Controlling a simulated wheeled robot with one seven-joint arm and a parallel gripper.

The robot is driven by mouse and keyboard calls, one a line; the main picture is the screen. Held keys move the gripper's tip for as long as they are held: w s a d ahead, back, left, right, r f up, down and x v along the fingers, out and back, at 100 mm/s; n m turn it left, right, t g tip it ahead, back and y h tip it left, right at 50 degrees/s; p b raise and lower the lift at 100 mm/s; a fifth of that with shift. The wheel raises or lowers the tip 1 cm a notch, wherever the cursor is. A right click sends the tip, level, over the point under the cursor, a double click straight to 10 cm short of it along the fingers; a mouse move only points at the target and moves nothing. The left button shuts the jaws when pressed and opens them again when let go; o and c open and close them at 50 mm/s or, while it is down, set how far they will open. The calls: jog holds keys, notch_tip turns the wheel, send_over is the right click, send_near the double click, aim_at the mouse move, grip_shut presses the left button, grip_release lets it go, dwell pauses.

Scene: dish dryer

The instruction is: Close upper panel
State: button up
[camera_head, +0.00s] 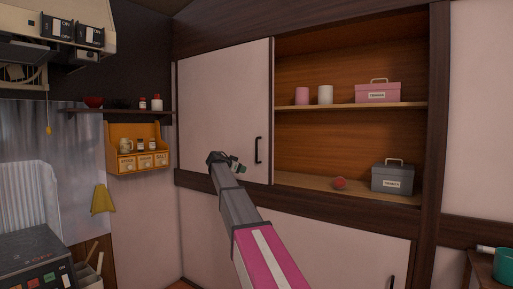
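The upper panel (224,105) is a white sliding door with a black handle (258,150) near its right edge. It covers the left part of the upper cabinet. The right part of the cabinet is open and shows its wooden shelves. My arm reaches up from the bottom of the head view. My gripper (238,168) is in front of the panel's lower part, to the left of the handle. I cannot tell whether it touches the panel. Its fingers are small and dark here, so their opening is unclear.
In the open cabinet, pink and white canisters (325,94) and a pink box (377,93) stand on the upper shelf. A red ball (340,183) and a grey box (392,177) sit below. A spice rack (138,149) and stove (35,262) are at left.

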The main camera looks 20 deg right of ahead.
notch_tip(320, 180, up, 11)
jog(key=w+d+n+t+h, duration=0.1)
jog(key=h, duration=0.3)
jog(key=x, duration=1.1)
jog(key=shift+s+d, duration=0.1)
grip_shut()
